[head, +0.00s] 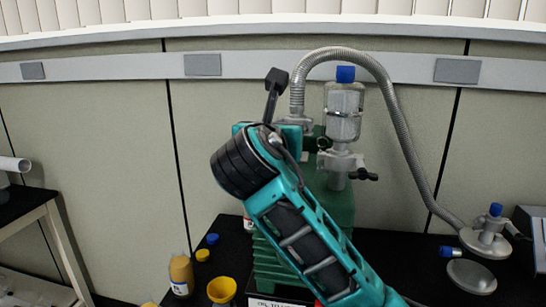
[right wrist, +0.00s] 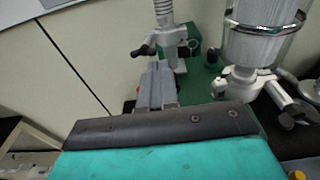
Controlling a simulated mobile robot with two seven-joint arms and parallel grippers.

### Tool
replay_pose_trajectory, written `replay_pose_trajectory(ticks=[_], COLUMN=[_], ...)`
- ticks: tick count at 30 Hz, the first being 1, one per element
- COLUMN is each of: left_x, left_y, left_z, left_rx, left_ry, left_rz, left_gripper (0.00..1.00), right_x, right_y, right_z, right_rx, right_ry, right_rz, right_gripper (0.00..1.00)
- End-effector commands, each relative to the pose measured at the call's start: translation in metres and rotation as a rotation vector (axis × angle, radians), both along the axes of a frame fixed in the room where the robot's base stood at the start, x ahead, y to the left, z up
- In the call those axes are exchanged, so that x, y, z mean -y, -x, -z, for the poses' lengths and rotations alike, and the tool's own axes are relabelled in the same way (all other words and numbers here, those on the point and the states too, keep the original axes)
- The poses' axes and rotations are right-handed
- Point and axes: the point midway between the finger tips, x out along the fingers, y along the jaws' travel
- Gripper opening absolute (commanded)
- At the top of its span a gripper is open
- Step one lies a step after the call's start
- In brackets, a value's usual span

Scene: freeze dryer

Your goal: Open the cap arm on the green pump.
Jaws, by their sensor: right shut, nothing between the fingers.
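The green pump (head: 340,205) stands on the black bench in the head view, partly hidden behind my teal right arm. A strip of its green top shows in the right wrist view (right wrist: 211,72). In that view a grey fitting (right wrist: 172,38) below the metal hose carries a black handle (right wrist: 145,51). My right gripper (right wrist: 157,68) is shut and empty, its grey fingers reaching toward this fitting. I cannot tell whether they touch it. I cannot make out the cap arm clearly. My left gripper is out of view.
A clear canister with a blue cap (head: 345,75) stands at the pump, close right of my wrist. A metal hose (head: 402,125) arches over to a flange (head: 486,240) on the right. An amber bottle (head: 181,275) and yellow funnel (head: 221,290) stand at left.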

Motion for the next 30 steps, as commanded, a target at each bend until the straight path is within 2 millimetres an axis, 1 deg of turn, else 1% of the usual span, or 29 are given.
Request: replay_pose_trajectory(ticks=[1, 8, 10, 13, 18, 22, 30], left_x=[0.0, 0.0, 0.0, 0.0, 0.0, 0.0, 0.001], left_y=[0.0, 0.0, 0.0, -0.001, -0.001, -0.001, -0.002], left_z=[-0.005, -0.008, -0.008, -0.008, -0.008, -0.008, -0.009], left_rx=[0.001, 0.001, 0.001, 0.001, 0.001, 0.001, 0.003], left_ry=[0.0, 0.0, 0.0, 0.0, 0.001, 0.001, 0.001], left_rz=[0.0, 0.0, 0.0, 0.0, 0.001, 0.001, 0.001], left_gripper=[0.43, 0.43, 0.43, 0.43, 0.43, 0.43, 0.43], right_x=[0.002, 0.007, 0.008, 0.01, 0.012, 0.013, 0.013], right_y=[-0.006, -0.029, -0.036, -0.045, -0.058, -0.063, -0.063], right_z=[-0.004, -0.011, -0.015, -0.016, -0.015, -0.015, -0.015], right_rx=[-0.011, -0.005, -0.055, -0.147, -0.138, -0.136, -0.135], right_ry=[0.002, 0.006, -0.008, -0.026, -0.022, -0.022, -0.022], right_rz=[0.005, 0.005, 0.005, 0.004, 0.004, 0.003, 0.002], right_gripper=[0.0, 0.0, 0.0, 0.0, 0.0, 0.0, 0.0])
